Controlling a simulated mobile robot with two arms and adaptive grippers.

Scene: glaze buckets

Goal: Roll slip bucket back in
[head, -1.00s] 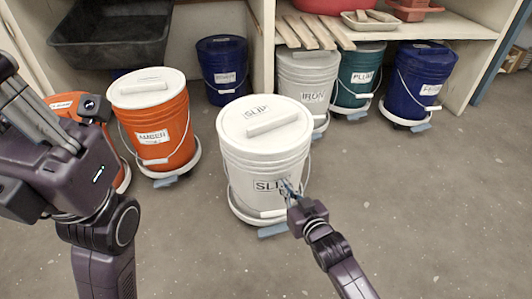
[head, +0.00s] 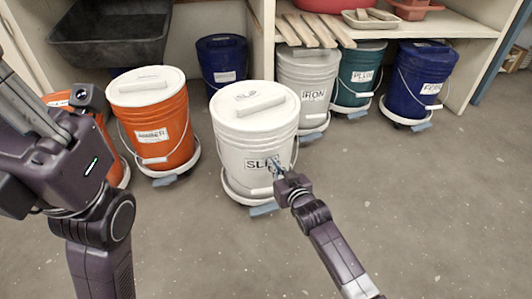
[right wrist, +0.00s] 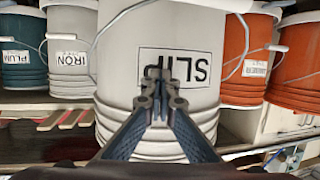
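The white slip bucket (head: 235,150) stands upright on a low white wheeled base (head: 238,192) on the floor, in front of the row under the shelf. Its lid and label face me in the head view. Its label also shows upside down in the right wrist view (right wrist: 175,67). My right gripper (head: 277,168) is at the bucket's front right side, by the label. In the right wrist view its fingertips (right wrist: 160,85) are together in front of the label, with nothing visible between them. Whether they touch the wall is unclear. My left arm is at the left; its fingertips are not clear.
An orange bucket (head: 150,95) stands close left, another behind my left arm. A dark blue bucket (head: 222,62) is behind, left of the shelf post (head: 263,50). The iron bucket (head: 308,75), plum bucket (head: 357,75) and another blue bucket (head: 418,75) stand right. Floor at front right is clear.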

